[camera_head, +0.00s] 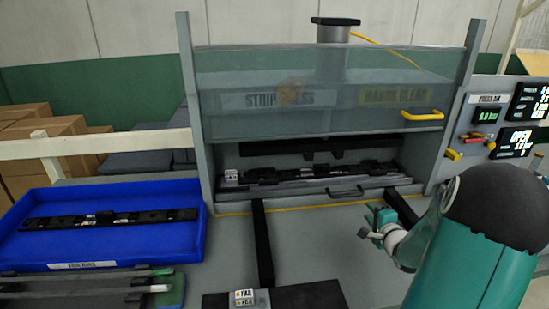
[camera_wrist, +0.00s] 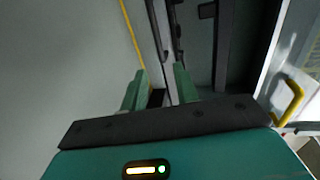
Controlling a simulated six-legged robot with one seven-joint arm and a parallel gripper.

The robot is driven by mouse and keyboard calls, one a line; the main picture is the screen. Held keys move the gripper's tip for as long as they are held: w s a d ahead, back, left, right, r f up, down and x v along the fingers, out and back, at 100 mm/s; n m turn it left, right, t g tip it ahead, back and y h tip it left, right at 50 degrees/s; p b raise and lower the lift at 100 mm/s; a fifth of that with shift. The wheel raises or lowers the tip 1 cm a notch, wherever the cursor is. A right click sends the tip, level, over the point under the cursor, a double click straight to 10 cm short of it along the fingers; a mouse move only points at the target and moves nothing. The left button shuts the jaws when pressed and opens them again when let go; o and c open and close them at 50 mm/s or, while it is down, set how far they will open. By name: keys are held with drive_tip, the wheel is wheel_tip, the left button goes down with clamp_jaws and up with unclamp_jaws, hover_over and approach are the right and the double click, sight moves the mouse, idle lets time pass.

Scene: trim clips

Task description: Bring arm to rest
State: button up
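My gripper (camera_head: 374,224) is in front of the press at the right, above the grey bench, with my teal arm reaching in from the lower right. In the wrist view my gripper (camera_wrist: 160,88) has its two green fingers apart with a gap between them, and no held object shows there. The press (camera_head: 318,110) stands at the back with its clear guard raised and its yellow handle (camera_head: 422,115) at the right. A dark strip with clips (camera_head: 310,174) lies in the fixture inside the press.
A blue tray (camera_head: 190,240) at the left holds a dark strip (camera_head: 110,218). Grey rods (camera_head: 80,286) lie in front of it. A dark block (camera_head: 310,296) with a label is at the front. A control panel (camera_head: 500,125) reads "OPEN" at the right. Dark rails cross the bench.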

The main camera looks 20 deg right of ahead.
drive_tip(key=w+a+r+n+g, duration=0.1)
drive_tip(key=a+r+n+g, duration=0.1)
drive_tip(key=a+r+n, duration=0.5)
drive_tip(key=w+a+r+n+g, duration=0.1)
drive_tip(key=a+r+n+g, duration=0.2)
drive_tip(key=a, duration=0.8)
drive_tip(key=s+a+r+n+g+y, duration=0.1)
drive_tip(key=s+a+n+g+y, duration=0.1)
drive_tip(key=s+a+n, duration=0.3)
drive_tip(key=s+a+r+n+g+y, duration=0.2)
drive_tip(key=s+a+n, duration=0.4)
drive_tip(key=s+a, duration=0.7)
drive_tip(key=a, duration=0.5)
drive_tip(key=shift+r+y, duration=0.15)
drive_tip(key=shift+y, duration=0.25)
